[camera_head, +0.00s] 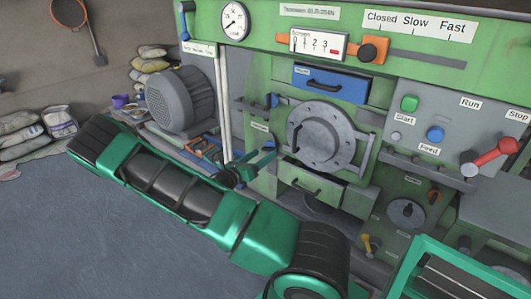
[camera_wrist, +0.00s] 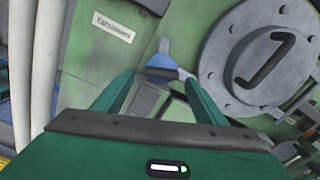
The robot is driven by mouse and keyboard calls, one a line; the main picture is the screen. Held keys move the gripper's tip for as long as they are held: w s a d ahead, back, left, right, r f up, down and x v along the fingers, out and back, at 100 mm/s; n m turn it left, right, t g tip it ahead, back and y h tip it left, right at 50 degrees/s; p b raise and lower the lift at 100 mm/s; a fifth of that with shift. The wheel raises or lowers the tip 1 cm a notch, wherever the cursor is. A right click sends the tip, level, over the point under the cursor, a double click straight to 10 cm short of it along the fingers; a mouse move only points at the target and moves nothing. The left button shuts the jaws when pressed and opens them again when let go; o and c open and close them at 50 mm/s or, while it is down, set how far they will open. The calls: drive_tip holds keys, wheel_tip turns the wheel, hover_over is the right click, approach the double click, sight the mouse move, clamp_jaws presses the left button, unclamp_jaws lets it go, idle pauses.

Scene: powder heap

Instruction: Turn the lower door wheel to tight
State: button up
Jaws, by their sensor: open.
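The round grey door (camera_head: 320,140) is shut on the green machine front; its disc with a dark curved handle shows at the right in the wrist view (camera_wrist: 265,55). A small blue wheel (camera_wrist: 160,62) with a dark bar across it sits left of the door's lower part, beyond my fingertips in the wrist view. Another blue wheel (camera_head: 273,100) is at the door's upper left. My gripper (camera_head: 266,161) is open and empty, its fingers (camera_wrist: 158,82) on either side of the line to the lower wheel, apparently not touching it.
Two pale vertical pipes (camera_head: 223,105) stand left of my gripper, beside a grey motor (camera_head: 181,100). A blue drawer (camera_head: 330,84) is above the door and a green drawer (camera_head: 310,182) below. Start and Feed buttons and a red lever (camera_head: 490,157) are to the right.

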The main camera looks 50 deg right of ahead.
sight(272, 146)
drive_tip(key=shift+w+d, duration=0.15)
drive_tip(key=shift+d, duration=1.9)
